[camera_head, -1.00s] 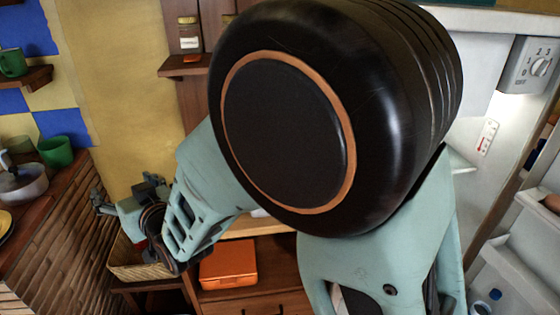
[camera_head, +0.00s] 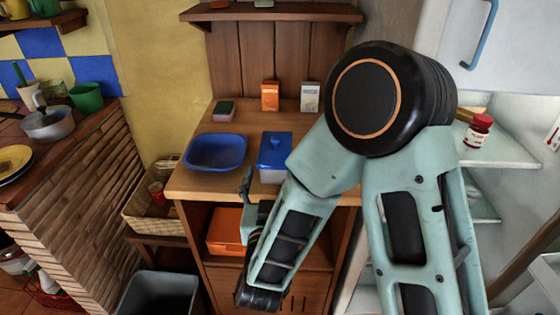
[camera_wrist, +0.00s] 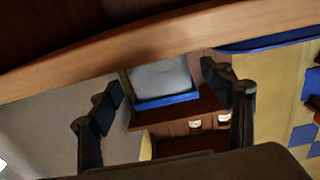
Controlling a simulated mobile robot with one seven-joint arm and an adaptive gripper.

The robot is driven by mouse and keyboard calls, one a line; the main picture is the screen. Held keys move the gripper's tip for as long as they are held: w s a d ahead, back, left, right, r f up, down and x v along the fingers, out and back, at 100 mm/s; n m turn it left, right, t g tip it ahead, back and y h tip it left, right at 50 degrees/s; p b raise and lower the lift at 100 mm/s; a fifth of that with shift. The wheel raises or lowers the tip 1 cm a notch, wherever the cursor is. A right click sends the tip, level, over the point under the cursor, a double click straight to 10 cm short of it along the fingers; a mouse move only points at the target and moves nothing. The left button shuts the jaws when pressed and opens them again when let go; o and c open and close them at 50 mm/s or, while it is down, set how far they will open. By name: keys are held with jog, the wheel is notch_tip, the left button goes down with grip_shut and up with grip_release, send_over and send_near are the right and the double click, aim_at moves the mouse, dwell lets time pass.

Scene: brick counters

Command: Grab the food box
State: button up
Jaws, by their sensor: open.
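A box with a pale body and a blue lid (camera_head: 275,152) stands on the wooden counter; I take it as the food box, though no label shows. An orange box (camera_head: 225,228) sits on the shelf below the counter. My gripper (camera_head: 247,190) is in front of the counter, near its edge and below the blue-lidded box; my forearm hides part of it. In the wrist view the picture is turned over, and the blue-lidded box (camera_wrist: 162,80) shows between the two open, empty fingers of my gripper (camera_wrist: 160,82), beyond the counter edge.
A blue dish (camera_head: 215,152) stands left of the blue-lidded box on the counter (camera_head: 190,185). Behind are a sponge (camera_head: 223,111), an orange carton (camera_head: 270,96) and a white carton (camera_head: 310,97). A wicker basket (camera_head: 150,225) is at left. An open fridge (camera_head: 510,150) is at right.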

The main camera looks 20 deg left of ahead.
aim_at(276, 153)
jog(key=shift+x, duration=1.15)
jog(key=shift+r+x, duration=0.15)
jog(key=shift+x, duration=1.2)
jog(key=shift+r+x, duration=0.2)
jog(key=shift+x, duration=1.2)
jog(key=shift+a, duration=0.1)
jog(key=c, duration=1)
jog(key=shift+c, duration=1.3)
jog(key=shift+r, duration=0.2)
